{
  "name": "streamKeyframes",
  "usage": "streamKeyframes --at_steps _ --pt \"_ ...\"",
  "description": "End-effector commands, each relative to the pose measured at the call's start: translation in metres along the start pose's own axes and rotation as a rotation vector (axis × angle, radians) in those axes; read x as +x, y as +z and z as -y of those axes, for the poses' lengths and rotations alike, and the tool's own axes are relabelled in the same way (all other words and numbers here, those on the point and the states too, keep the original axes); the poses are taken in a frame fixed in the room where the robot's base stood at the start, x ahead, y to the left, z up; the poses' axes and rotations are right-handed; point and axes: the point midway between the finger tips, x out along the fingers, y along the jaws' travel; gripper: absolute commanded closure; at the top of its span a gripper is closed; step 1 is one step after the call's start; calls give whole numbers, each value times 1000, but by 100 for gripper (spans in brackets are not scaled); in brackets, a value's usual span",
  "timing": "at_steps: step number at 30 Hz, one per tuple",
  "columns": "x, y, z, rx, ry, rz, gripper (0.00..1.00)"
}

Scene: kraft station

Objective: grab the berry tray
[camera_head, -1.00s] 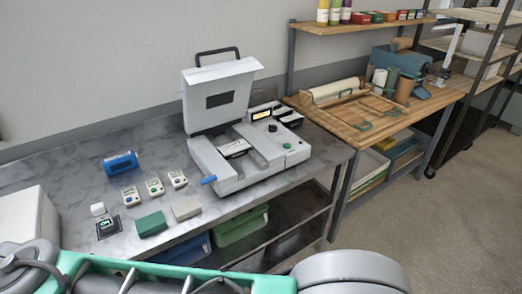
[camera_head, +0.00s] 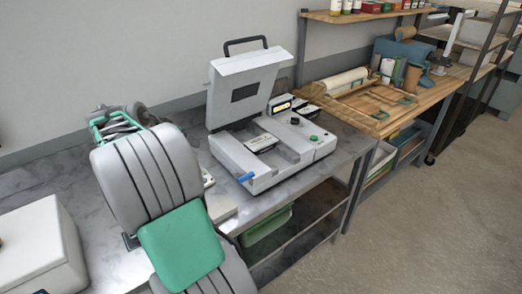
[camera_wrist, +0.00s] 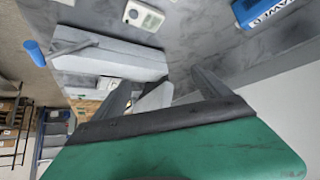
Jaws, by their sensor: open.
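I cannot make out a tray with berries in any view. My gripper shows in the wrist view (camera_wrist: 160,88) with its two dark fingers spread apart and nothing clear between them. In the head view my arm crosses the left of the metal table (camera_head: 330,150), and the gripper end (camera_head: 120,118) is over its back left part. In the wrist view, a small white device (camera_wrist: 143,15), a blue piece with lettering (camera_wrist: 265,9) and a grey machine part (camera_wrist: 110,62) lie beyond the fingers.
A white machine with its lid raised (camera_head: 240,82) stands on the metal table, with a blue handle (camera_head: 246,177) at its front. A white box (camera_head: 40,250) stands at the left. A wooden bench (camera_head: 400,118) adjoins at the right. A green bin (camera_head: 268,230) sits below.

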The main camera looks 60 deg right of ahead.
Motion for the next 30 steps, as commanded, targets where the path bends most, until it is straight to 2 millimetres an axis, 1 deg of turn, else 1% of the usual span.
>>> streamKeyframes --at_steps 1,2,3,5,6,7,9,12,20,25,27,30 --pt "50 -16 -24 96 103 -39 9" --pt "72 -26 -39 154 159 -69 9" --pt "100 -38 -62 224 232 -110 9" --pt "133 -49 -95 313 330 -169 9" --pt "150 -53 -115 360 385 -202 9" --pt "161 -55 -129 390 421 -226 9" --pt "176 -57 -152 437 481 -266 9" --pt "186 -58 -168 468 521 -294 9" --pt "214 -65 -189 469 528 -295 9" --pt "240 -69 -204 470 527 -295 9" --pt "247 -70 -208 469 525 -296 9" --pt "251 -69 -208 468 523 -296 9"
